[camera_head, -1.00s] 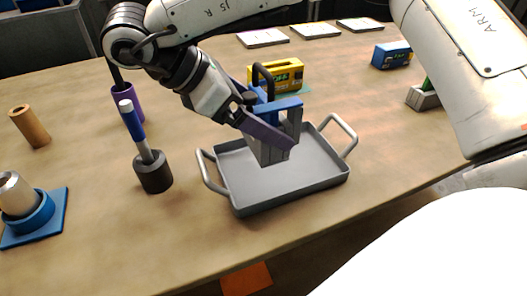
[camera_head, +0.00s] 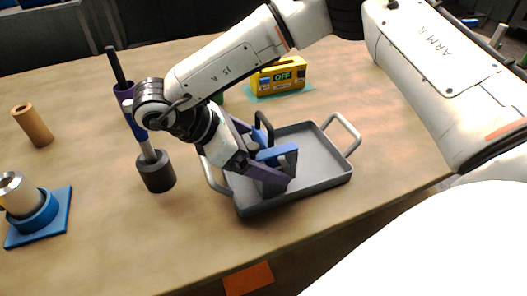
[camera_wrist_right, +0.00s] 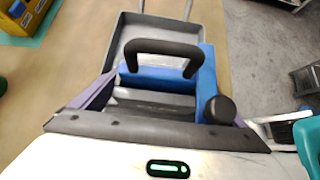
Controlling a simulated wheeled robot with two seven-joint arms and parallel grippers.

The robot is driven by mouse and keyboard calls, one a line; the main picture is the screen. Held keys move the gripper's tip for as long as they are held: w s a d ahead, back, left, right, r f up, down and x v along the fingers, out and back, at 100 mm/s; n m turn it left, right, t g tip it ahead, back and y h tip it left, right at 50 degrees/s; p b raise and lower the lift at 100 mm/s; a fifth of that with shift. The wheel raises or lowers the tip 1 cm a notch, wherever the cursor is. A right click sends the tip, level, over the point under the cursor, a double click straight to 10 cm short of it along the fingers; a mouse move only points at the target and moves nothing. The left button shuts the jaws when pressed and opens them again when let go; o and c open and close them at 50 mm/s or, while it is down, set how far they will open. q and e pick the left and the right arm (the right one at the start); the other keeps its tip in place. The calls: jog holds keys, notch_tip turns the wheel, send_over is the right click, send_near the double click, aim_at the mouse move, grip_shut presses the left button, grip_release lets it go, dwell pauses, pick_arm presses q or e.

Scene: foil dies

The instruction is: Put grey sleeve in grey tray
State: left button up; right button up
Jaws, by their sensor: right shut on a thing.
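The grey tray (camera_head: 325,180), with a raised handle at each end, lies on the table at the centre of the head view. My right gripper (camera_head: 268,172) is low over the tray's left part and shut on a grey piece with blue bars and a black loop handle, which I take to be the grey sleeve (camera_head: 291,161). In the right wrist view its blue bars (camera_wrist_right: 158,80) show between the purple fingers, with the tray (camera_wrist_right: 190,28) beyond. The fingers hide much of it; I cannot tell if it touches the tray floor. My left gripper is out of view.
A black weighted stand (camera_head: 157,172) with a blue and silver rod is close left of the tray. A tan tube (camera_head: 33,126) and a blue base with a ring (camera_head: 42,218) are further left. A yellow box (camera_head: 280,77) stands behind. The table's front edge runs near the tray.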

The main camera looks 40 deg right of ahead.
jog(key=o, duration=1)
jog(key=shift+r, duration=0.2)
jog(key=shift+a+r, duration=0.15)
jog(key=shift+a, duration=0.15)
jog(key=b+v, duration=0.1)
jog(key=v, duration=1)
jog(key=shift+w, duration=0.1)
